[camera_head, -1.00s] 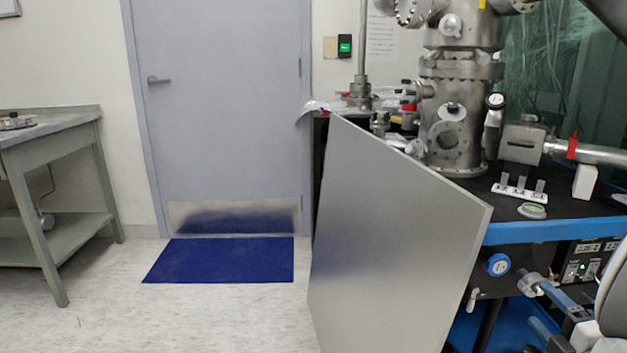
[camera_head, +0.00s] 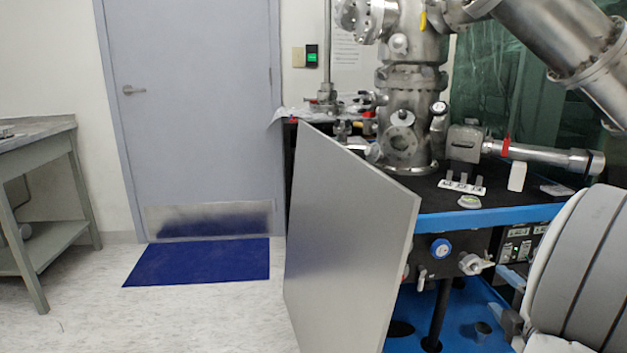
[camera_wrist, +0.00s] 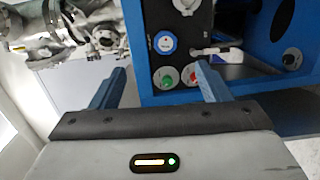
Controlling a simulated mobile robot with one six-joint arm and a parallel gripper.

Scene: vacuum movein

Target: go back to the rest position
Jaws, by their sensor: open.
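My gripper (camera_wrist: 160,82) shows in the wrist view with its two blue fingers spread apart and nothing between them. In that view it faces the blue-framed bench with its dark control panel (camera_wrist: 183,22). A blue knob (camera_wrist: 165,42), a green button (camera_wrist: 167,75) and a red button (camera_wrist: 192,75) lie near or between the fingers in the picture; I cannot tell the distance. In the head view, my grey arm is at the lower right, in front of the bench, and hides most of the gripper.
A large tilted metal panel (camera_head: 345,240) stands left of the blue-edged bench (camera_head: 480,218). The steel vacuum chamber (camera_head: 408,105) stands on the bench. A grey door (camera_head: 190,110), a blue mat (camera_head: 200,262) and a side table (camera_head: 45,142) are left. The pale floor there is clear.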

